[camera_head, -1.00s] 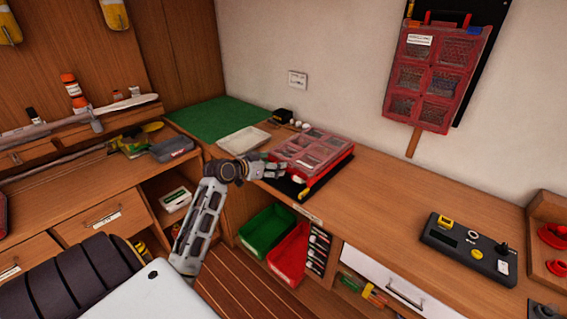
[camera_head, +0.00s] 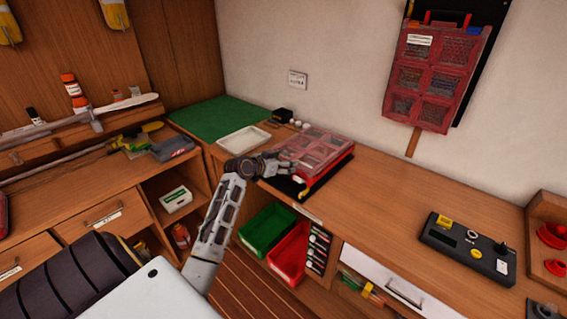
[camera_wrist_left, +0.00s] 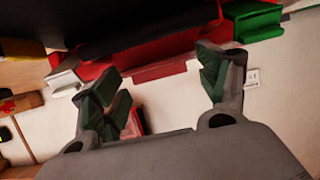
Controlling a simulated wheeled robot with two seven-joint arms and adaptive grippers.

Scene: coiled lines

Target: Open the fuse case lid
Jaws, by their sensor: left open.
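The red fuse case (camera_head: 318,151) lies on the bench with its windowed lid down. A black mat (camera_head: 286,187) shows at its near left edge. My left gripper (camera_head: 290,164) reaches in from the left at the case's near left side. It is open, but whether it touches the case is too small to tell. In the left wrist view, the two green-padded fingers (camera_wrist_left: 160,90) stand apart. A red edge (camera_wrist_left: 165,66), apparently of the case, lies beyond them under a dark shape. My right gripper is not in view.
A white tray (camera_head: 243,140) and green mat (camera_head: 215,116) lie left of the case. A small black object (camera_head: 283,115) stands behind it. A second red case (camera_head: 436,78) hangs on the wall. A black control box (camera_head: 468,250) sits at right; the bench between is clear.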

